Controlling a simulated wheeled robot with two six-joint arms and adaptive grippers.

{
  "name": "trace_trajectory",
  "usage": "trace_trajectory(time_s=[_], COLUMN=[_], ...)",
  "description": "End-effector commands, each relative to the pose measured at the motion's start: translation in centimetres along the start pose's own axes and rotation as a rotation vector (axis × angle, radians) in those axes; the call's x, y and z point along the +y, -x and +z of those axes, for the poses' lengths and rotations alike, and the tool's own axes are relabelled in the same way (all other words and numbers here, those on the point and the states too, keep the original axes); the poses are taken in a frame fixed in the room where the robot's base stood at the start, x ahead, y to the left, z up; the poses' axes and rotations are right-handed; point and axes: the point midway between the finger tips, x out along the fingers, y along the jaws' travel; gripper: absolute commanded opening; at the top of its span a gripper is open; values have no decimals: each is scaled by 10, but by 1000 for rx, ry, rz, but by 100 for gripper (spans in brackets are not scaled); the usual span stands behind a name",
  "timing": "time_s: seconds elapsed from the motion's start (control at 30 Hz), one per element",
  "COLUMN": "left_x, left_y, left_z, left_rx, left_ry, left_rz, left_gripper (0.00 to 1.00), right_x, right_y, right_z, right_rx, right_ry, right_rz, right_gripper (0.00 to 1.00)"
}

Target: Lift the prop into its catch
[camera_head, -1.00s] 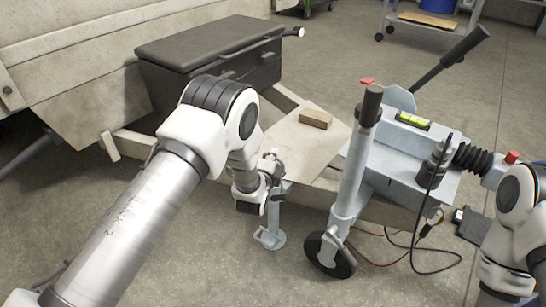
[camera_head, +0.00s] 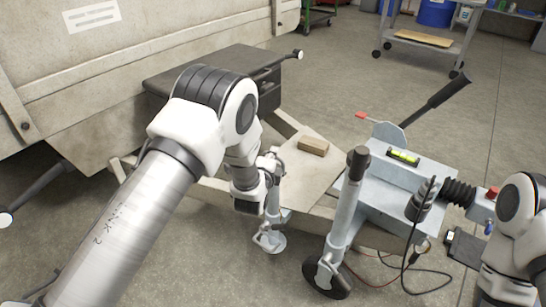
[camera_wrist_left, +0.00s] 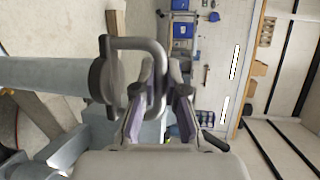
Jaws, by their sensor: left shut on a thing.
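In the left wrist view, the fingers (camera_wrist_left: 163,82) are shut on a grey loop handle (camera_wrist_left: 140,43) fixed to a thick pale tube (camera_wrist_left: 45,75). I cannot make out the catch. Whether the foot touches the floor is unclear.
A jockey wheel post (camera_head: 345,215) stands right of the prop. A wooden block (camera_head: 313,146) lies on the frame plate (camera_head: 295,170). The coupling holds a green level (camera_head: 403,156). Loose cables (camera_head: 410,272) lie on the floor. A dark box (camera_head: 270,95) stands behind my left arm.

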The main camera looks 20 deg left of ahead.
Motion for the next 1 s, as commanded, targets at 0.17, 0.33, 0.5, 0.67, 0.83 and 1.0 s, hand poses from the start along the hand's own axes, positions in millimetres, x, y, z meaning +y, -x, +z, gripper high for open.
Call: trace_trajectory(time_s=[0.17, 0.33, 0.5, 0.67, 0.83, 1.0], left_x=[-7, -5, -4, -3, -3, -3], left_y=[-2, -1, 6, 36, 81, 112], left_z=[1, 0, 0, 0, 0, 0], left_rx=[-2, -1, -1, 0, 0, -1], left_ry=[2, 1, 1, -1, -1, 0], left_rz=[-16, -10, -8, -6, -7, -10], left_gripper=[37, 37, 37, 37, 37, 37], right_x=[0, 0, 0, 0, 0, 0], right_y=[1, 0, 0, 0, 0, 0], right_z=[0, 0, 0, 0, 0, 0], right_rx=[0, 0, 0, 0, 0, 0], right_ry=[0, 0, 0, 0, 0, 0], right_rz=[0, 0, 0, 0, 0, 0], right_gripper=[40, 40, 40, 40, 40, 40])
